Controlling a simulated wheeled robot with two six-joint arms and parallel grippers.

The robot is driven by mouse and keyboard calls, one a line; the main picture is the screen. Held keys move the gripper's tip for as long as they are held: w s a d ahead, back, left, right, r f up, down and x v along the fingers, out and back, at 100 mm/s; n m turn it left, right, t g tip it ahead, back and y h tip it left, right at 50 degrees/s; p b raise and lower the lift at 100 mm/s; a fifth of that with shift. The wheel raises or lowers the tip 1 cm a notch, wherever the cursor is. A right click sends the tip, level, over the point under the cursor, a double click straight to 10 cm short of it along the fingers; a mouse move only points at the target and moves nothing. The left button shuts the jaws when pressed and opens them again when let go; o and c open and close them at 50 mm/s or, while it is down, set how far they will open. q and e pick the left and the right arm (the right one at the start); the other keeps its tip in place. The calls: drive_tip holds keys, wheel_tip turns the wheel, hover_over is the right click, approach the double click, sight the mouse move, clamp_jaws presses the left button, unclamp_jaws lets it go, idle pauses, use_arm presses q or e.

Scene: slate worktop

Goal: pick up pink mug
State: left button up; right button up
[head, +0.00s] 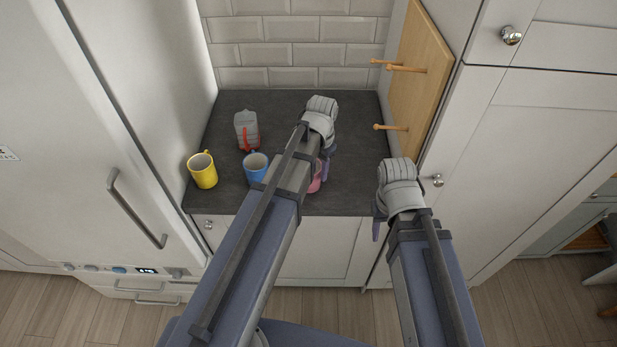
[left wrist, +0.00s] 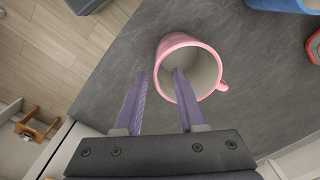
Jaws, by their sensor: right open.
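The pink mug (head: 315,183) stands upright near the front edge of the dark worktop, mostly hidden behind my left arm in the head view. In the left wrist view the pink mug (left wrist: 205,89) shows its open top, with its handle to the right. My left gripper (head: 326,170) is open at the mug. In the left wrist view, one finger of the left gripper (left wrist: 161,72) overlaps the mug's opening and the other is left of the mug; I cannot tell whether either touches. My right gripper (head: 377,229) is open, off the worktop's front right, its fingers partly hidden.
A blue mug (head: 255,168) stands left of the pink mug, partly behind my left arm. A yellow mug (head: 203,171) stands at the left edge. A grey object with a red part (head: 246,130) is behind them. A wooden peg board (head: 418,80) is at the right wall.

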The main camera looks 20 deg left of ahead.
sight(317, 188)
use_arm(q)
wheel_tip(317, 188, down, 4)
drive_tip(key=b, duration=0.3)
drive_tip(key=shift+f+b, duration=0.2)
drive_tip(key=shift+b, duration=0.15)
drive_tip(key=shift+r, duration=0.1)
clamp_jaws()
idle(0.9)
